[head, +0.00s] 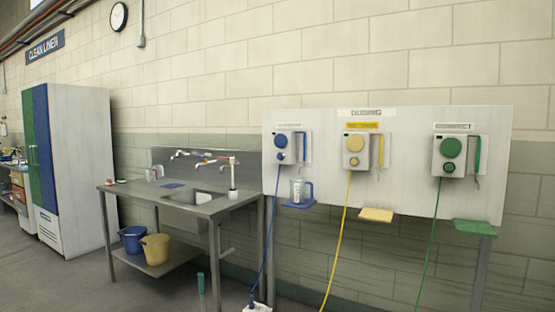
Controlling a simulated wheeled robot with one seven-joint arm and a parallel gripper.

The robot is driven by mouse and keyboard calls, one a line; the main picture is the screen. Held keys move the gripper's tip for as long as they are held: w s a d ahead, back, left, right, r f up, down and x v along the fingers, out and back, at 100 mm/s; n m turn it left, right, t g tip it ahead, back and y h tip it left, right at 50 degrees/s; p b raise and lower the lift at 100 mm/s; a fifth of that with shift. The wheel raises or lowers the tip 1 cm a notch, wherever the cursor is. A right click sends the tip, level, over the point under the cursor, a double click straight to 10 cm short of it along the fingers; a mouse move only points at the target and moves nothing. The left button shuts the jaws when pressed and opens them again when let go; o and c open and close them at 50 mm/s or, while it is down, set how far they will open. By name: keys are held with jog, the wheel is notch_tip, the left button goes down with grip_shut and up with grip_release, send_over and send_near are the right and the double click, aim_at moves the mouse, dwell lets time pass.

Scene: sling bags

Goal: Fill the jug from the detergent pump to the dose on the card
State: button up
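A clear jug with a blue handle (298,191) stands upright on a small blue shelf (299,204), under the blue-knobbed pump (290,147) on the white dosing board (410,199). A yellow-knobbed pump (355,151) and a green-knobbed pump (451,154) hang to its right. Labels sit above the pumps, too small to read, so I cannot tell which is the detergent pump. A flat blue piece (172,185) lies on the steel table; I cannot tell whether it is the card. Any liquid in the jug is unclear. My gripper is not in view.
The yellow shelf (376,215) and green shelf (474,228) look empty. Blue, yellow and green hoses run down to the floor. The steel sink table (215,206) stands left of the board, with blue (131,239) and yellow (155,249) buckets below. A tall cabinet (80,170) stands left.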

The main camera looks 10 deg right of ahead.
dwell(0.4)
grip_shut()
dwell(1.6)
